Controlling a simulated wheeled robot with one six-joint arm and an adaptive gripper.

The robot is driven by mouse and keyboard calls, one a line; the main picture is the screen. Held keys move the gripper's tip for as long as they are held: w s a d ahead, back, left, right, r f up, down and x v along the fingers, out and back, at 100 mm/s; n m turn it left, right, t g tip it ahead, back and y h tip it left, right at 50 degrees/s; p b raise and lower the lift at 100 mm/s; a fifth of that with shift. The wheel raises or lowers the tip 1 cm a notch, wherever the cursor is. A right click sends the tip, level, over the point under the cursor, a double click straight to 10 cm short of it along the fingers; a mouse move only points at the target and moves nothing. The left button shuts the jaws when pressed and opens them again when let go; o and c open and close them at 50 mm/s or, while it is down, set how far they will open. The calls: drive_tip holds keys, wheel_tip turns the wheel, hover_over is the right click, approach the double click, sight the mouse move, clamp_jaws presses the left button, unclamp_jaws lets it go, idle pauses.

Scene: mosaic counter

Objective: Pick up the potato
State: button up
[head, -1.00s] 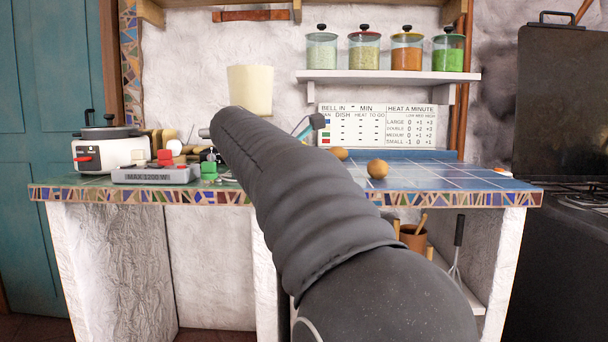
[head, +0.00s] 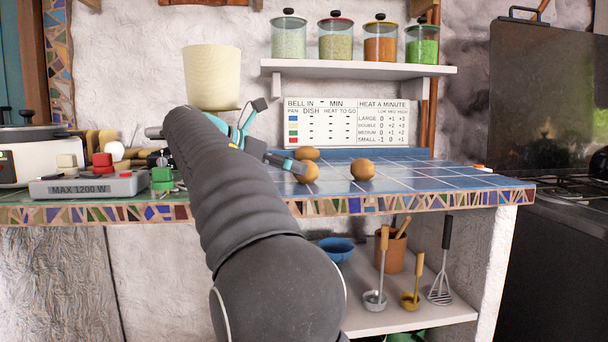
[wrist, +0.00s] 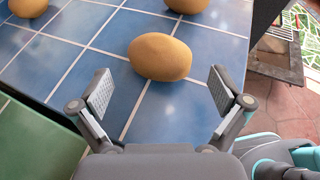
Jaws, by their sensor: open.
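Three tan, rounded potatoes lie on the blue-tiled counter. The nearest potato (head: 310,174) is partly covered by a fingertip in the head view. In the wrist view this potato (wrist: 160,57) lies just ahead of my fingers, in the gap between them and untouched. A second potato (head: 362,169) is to its right, cut by the top edge in the wrist view (wrist: 187,4). A third potato (head: 307,153) is behind, also at the wrist view's top left (wrist: 28,7). My gripper (head: 280,136) is open and empty, with fingers spread apart in the wrist view (wrist: 160,90).
A scale-like grey box (head: 88,187) with coloured knobs and a white cooker (head: 22,152) stand on the left. A cream pot (head: 211,78) is behind my arm. A shelf (head: 370,70) with jars hangs above. The counter's right part is clear; its front edge (head: 420,203) is near.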

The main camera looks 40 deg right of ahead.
drive_tip(key=b+x, duration=0.1)
drive_tip(key=x, duration=0.4)
drive_tip(key=shift+a, duration=0.1)
drive_tip(key=c, duration=1.2)
